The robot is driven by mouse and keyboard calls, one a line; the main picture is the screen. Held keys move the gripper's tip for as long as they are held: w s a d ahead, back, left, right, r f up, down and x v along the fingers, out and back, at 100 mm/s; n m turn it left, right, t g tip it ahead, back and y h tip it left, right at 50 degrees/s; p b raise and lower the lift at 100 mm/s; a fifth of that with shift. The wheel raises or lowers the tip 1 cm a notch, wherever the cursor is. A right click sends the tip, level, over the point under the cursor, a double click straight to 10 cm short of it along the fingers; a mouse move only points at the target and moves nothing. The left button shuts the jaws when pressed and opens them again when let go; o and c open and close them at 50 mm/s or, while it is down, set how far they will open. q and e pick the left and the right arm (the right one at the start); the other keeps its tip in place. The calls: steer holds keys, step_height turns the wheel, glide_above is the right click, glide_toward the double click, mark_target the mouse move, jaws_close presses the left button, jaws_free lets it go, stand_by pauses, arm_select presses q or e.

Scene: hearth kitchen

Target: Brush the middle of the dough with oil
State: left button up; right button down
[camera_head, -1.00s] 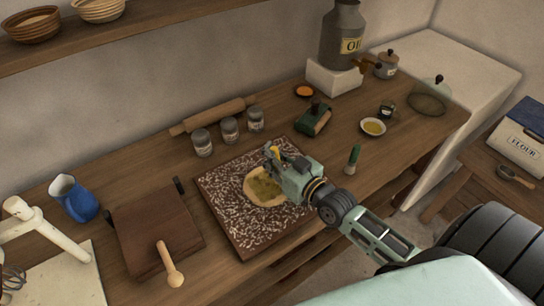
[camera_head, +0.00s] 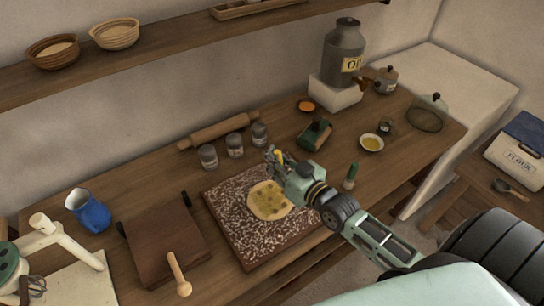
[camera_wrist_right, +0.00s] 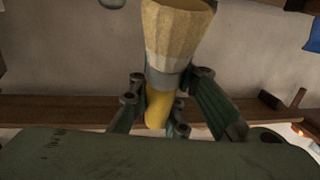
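The round flat dough (camera_head: 262,203) lies on the flour-dusted dark board (camera_head: 235,238). Yellowish oily patches show across its middle. My right gripper (camera_head: 277,157) is at the dough's upper right edge. It is shut on a brush with a yellow handle and pale bristles, seen in the right wrist view (camera_wrist_right: 178,32). In that view the bristles point away from the fingers, and no dough is visible by them. In the head view I cannot tell the brush's height above the board. A small dish of yellow oil (camera_head: 371,143) stands to the right. My left gripper is not in view.
Several spice jars (camera_head: 234,146) and a rolling pin (camera_head: 218,130) lie behind the board. A green-topped item (camera_head: 350,176) stands beside my right arm. A blue jug (camera_head: 90,212) and dark brown board (camera_head: 160,240) are at left. The oil can (camera_head: 343,55) is at the back.

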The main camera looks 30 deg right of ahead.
mark_target(279, 155)
steer(key=shift+r, duration=0.1)
step_height(279, 155, up, 3)
steer(key=p, duration=0.3)
steer(key=shift+r, duration=0.1)
stand_by(0.4)
stand_by(0.3)
